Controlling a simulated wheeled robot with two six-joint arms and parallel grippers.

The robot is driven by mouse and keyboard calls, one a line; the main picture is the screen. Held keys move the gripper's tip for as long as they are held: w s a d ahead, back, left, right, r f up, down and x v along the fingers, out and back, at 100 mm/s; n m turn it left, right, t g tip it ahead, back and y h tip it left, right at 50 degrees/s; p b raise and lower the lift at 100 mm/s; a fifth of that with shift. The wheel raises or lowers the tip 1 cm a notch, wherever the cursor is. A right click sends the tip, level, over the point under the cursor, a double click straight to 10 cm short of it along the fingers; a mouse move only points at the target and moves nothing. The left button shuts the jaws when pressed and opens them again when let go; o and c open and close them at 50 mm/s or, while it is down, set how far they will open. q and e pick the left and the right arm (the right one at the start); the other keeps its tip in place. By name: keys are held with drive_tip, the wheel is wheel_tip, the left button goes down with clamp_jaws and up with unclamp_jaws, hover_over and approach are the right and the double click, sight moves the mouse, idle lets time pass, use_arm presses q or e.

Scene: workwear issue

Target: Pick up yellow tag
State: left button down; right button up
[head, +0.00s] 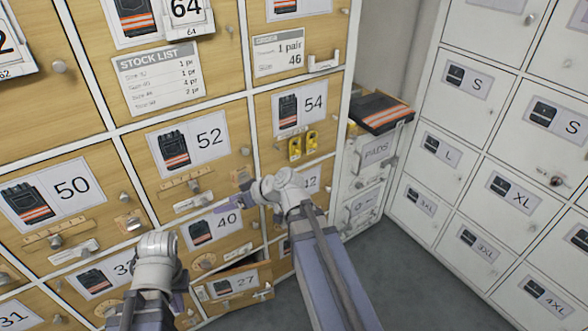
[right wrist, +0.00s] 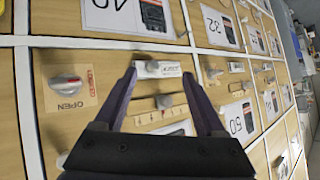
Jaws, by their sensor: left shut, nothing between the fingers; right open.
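Wooden lockers (head: 80,150) with protruding knobs and wooden strips fill the left. The drawer marked 27 (head: 238,284) stands slightly open. A dark vest with orange (head: 380,111) lies on a white PADS unit (head: 372,152). White lockers (head: 450,100) stand right. Grey floor is clear.

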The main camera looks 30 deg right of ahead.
drive_tip(key=w+d+m+t+h+b, duration=0.1)
drive_tip(key=w+d+t+b, duration=0.15)
drive_tip(key=d, duration=0.35)
drive_tip(key=w+d+m+t+b, duration=0.1)
drive_tip(key=d+t, duration=0.2)
drive_tip(key=d, duration=0.3)
drive_tip(key=m+t+h+b, duration=0.2)
drive_tip(key=t+h+b, duration=0.2)
drive_tip(key=t+h, duration=0.1)
approach(293, 142)
drive_tip(key=shift+w+a+r, duration=0.1)
drive_tip(key=shift+w+a, duration=0.05)
drive_tip(key=shift+w, duration=1.6)
drive_tip(key=shift+w+a+r, duration=0.1)
drive_tip(key=shift+w+a, duration=0.05)
drive_tip(key=shift+w, duration=1.6)
use_arm(q)
wheel_tip(293, 142, down, 10)
use_arm(e)
drive_tip(key=c, duration=1.1)
